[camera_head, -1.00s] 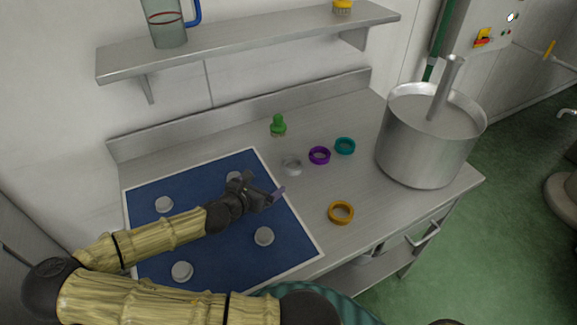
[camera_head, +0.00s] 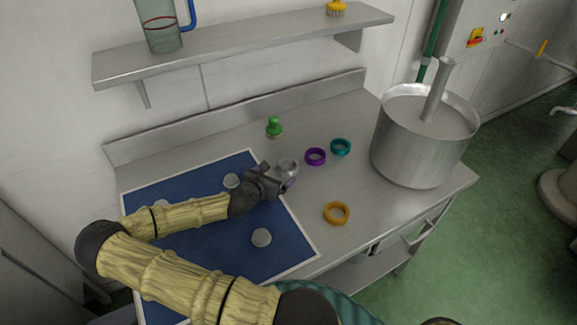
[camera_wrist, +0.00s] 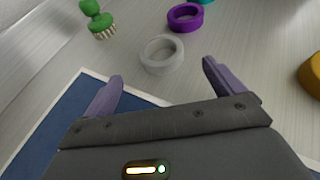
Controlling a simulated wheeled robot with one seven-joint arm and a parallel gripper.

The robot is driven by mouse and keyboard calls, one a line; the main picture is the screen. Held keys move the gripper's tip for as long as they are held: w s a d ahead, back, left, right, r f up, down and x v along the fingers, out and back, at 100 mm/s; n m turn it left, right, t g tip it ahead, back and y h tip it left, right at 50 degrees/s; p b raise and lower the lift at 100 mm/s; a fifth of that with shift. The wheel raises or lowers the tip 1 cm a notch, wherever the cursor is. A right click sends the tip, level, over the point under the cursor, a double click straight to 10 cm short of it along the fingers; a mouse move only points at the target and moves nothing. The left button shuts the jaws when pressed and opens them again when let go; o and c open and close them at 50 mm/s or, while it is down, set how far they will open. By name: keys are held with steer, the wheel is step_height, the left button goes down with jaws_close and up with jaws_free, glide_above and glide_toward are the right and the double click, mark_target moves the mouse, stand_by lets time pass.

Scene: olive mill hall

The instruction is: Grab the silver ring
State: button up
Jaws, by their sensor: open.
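The silver ring (camera_wrist: 148,55) lies flat on the steel counter, just off the edge of the blue mat. In the head view the silver ring (camera_head: 289,164) is partly hidden by my gripper (camera_head: 285,180). In the wrist view my gripper (camera_wrist: 162,82) is open, its two purple fingers spread apart. The ring is just beyond the fingertips, roughly between their lines and a little left of the right finger. Nothing is between the fingers.
A purple ring (camera_head: 315,156), a teal ring (camera_head: 341,147) and an orange ring (camera_head: 336,213) lie nearby. A green-handled brush (camera_head: 274,128) stands behind. A large pot (camera_head: 415,150) is at right. The blue mat (camera_head: 215,255) holds pale discs.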

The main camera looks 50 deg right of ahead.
mark_target(292, 163)
steer(key=x, duration=0.2)
steer(key=shift+w+d+f, duration=0.15)
steer(key=shift+d+f, duration=0.05)
steer(key=shift+d, duration=0.05)
steer(key=shift+d+f+p, duration=0.15)
steer(key=shift+d+p, duration=0.25)
steer(key=shift+d, duration=0.15)
steer(key=p+x, duration=0.1)
steer(key=x, duration=0.3)
steer(key=shift+f, duration=0.15)
